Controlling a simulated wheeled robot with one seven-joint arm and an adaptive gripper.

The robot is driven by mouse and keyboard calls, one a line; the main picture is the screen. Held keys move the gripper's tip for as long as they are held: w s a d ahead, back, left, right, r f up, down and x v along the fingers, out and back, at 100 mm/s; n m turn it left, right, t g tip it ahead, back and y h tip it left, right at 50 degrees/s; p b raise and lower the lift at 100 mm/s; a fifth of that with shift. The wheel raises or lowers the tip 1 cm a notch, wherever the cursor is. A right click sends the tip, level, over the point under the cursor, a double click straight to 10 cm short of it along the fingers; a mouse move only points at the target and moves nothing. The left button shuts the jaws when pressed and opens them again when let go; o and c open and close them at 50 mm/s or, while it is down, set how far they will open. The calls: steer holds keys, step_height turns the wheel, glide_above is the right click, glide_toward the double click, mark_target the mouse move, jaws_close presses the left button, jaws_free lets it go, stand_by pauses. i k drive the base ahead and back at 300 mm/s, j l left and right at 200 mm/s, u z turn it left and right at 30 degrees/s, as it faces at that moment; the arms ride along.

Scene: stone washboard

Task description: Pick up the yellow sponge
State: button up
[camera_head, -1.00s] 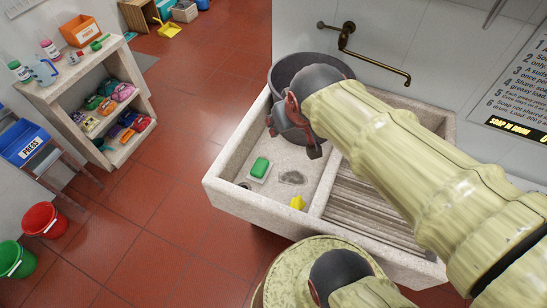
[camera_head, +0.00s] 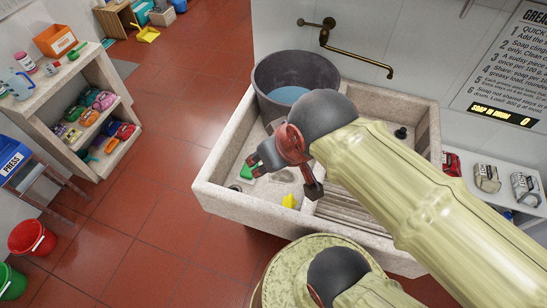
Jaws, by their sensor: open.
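The yellow sponge (camera_head: 289,201) is a small bright piece on the floor of the left basin of the stone sink (camera_head: 222,203), close to its front wall and the divider. My gripper (camera_head: 284,179) is above that basin, open and empty, with its two dark fingers spread wide. One finger is over the left side near the green soap, the other over the divider. The sponge shows between and just in front of the fingers, apart from them as far as I can see. The gripper hides part of the basin floor.
A grey bucket with blue water (camera_head: 286,94) stands at the basin's back. Green soap (camera_head: 246,172) lies at the left. The ribbed washboard (camera_head: 345,222) fills the right side. A brass tap (camera_head: 345,50) is on the wall above. Shelves (camera_head: 85,115) stand far left.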

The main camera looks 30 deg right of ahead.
mark_target(289, 201)
steer(key=k+j+z, duration=0.1)
steer(key=z, duration=0.6)
